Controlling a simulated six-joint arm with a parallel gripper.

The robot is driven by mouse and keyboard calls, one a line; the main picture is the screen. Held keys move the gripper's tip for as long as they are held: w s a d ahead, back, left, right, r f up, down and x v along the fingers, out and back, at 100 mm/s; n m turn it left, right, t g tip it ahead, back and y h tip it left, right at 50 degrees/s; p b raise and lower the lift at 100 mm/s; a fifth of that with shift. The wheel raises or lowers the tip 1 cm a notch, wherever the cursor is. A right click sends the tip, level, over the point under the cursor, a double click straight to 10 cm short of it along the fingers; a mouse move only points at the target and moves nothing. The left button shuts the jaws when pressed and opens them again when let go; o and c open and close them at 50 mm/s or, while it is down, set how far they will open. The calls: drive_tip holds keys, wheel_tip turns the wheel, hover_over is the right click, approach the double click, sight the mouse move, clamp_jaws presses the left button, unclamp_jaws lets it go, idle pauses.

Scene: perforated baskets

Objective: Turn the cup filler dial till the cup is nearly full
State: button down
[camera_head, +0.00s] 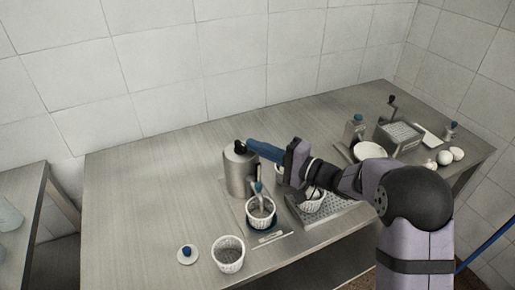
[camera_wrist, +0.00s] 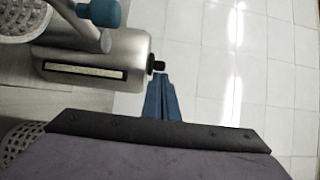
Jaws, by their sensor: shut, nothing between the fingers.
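The cup filler (camera_head: 238,175) is a metal cylinder with a black dial (camera_head: 240,147) on top and a blue-topped spout part (camera_head: 258,187) at its front. A white perforated cup (camera_head: 261,221) stands under the spout on a dark base; its fill level is too small to tell. In the wrist view the filler (camera_wrist: 110,50) shows on its side with a pale strip window, and its black dial (camera_wrist: 158,66) sits at the fingertips. My gripper (camera_head: 250,143) has blue fingers, shut and empty, right beside the dial; they also show in the wrist view (camera_wrist: 159,78). Contact is unclear.
Another perforated basket (camera_head: 228,259) and a small white disc with a blue knob (camera_head: 187,254) stand at the front left. A grated tray (camera_head: 325,209) lies right of the filler, partly behind my arm. A crank box (camera_head: 399,137), bowl (camera_head: 370,151) and eggs (camera_head: 445,158) are farther right.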

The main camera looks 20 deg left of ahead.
sight(242, 149)
drive_tip(key=shift+s+f+b, duration=0.3)
drive_tip(key=shift+s+b, duration=0.3)
drive_tip(key=shift+b, duration=2.3)
